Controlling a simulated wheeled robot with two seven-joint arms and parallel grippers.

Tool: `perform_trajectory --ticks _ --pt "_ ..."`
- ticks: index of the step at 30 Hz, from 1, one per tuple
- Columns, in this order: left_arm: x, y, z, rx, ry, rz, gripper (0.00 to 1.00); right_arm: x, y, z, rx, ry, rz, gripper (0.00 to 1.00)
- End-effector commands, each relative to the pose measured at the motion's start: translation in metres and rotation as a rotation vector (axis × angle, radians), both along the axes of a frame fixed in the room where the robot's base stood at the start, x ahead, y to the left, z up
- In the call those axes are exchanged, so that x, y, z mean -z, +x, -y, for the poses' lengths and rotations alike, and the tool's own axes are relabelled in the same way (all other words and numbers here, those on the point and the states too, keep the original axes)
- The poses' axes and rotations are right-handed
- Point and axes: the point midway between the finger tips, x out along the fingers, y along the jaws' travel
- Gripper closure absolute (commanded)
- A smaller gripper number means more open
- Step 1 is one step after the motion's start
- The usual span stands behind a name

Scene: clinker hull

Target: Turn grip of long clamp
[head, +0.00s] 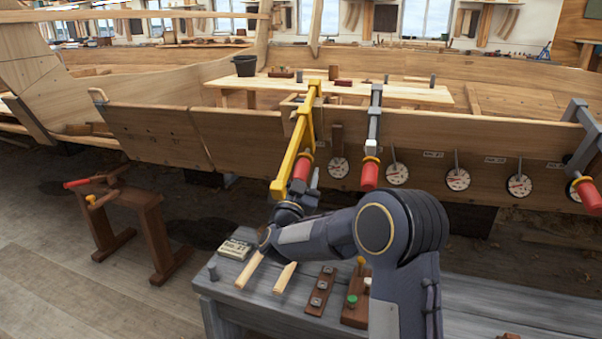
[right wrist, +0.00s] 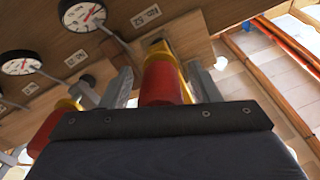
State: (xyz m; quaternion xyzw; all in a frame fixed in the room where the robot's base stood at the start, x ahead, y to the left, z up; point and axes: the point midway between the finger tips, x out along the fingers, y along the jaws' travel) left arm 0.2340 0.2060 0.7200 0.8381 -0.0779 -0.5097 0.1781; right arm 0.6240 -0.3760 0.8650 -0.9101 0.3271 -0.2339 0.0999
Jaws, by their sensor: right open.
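The long yellow clamp (head: 296,145) hangs over the plank edge of the hull in the head view, its bar slanting down toward me. Its red grip (head: 302,166) sits at the lower end; in the right wrist view the red grip (right wrist: 163,80) stands upright in the middle. My right gripper (head: 304,183) is open. In the right wrist view its two grey fingers stand on either side of the red grip, with a gap visible on the left. I cannot tell whether either finger touches it. My left gripper is not in view.
A grey clamp (head: 374,130) with a red grip is just to the right, and another (head: 583,150) at the far right. Round dials (head: 397,173) line the hull. Below is a grey bench (head: 225,285) with wooden pieces; a sawhorse (head: 150,225) stands left.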

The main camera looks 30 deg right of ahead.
Motion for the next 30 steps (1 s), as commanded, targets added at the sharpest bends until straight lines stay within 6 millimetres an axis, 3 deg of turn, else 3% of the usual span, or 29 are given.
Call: perform_trajectory --ticks 6,17,23,30 --pt "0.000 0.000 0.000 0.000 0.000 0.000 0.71 0.000 0.000 0.000 0.000 0.000 0.000 0.44" --pt "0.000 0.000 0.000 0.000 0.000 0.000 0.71 0.000 0.000 0.000 0.000 0.000 0.000 0.89" --pt "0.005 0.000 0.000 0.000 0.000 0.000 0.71 0.001 0.000 0.000 -0.006 0.011 0.012 0.89" --pt "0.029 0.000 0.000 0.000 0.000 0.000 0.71 0.005 0.000 0.000 -0.048 0.082 0.083 0.89"
